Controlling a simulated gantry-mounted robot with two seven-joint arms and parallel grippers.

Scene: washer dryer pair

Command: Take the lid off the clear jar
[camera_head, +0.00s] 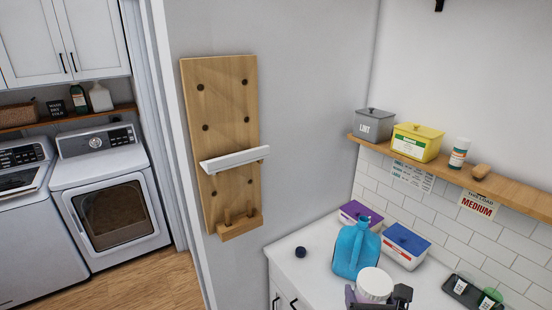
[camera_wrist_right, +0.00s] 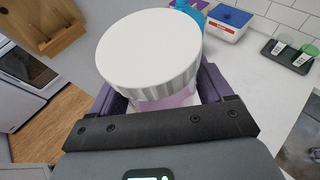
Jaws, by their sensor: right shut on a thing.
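The clear jar (camera_wrist_right: 165,100) has a wide white lid (camera_wrist_right: 150,48) with ridged sides seated on its top. A pink-purple band shows below the lid. In the head view the lid (camera_head: 375,281) is at the bottom edge, in front of the blue jug. My right gripper (camera_wrist_right: 160,100) has a purple finger on each side of the jar, just below the lid, and is shut on it; it also shows in the head view (camera_head: 376,297). The jar's lower part is hidden by the gripper. My left gripper is not in view.
A blue jug (camera_head: 355,250), a purple-lidded box (camera_head: 359,215) and a blue-lidded box (camera_head: 405,246) stand on the white counter (camera_head: 318,240). A dark tray (camera_head: 468,292) with cups is at right. A small dark cap (camera_head: 300,252) lies at left. A wooden shelf (camera_head: 515,196) runs above.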

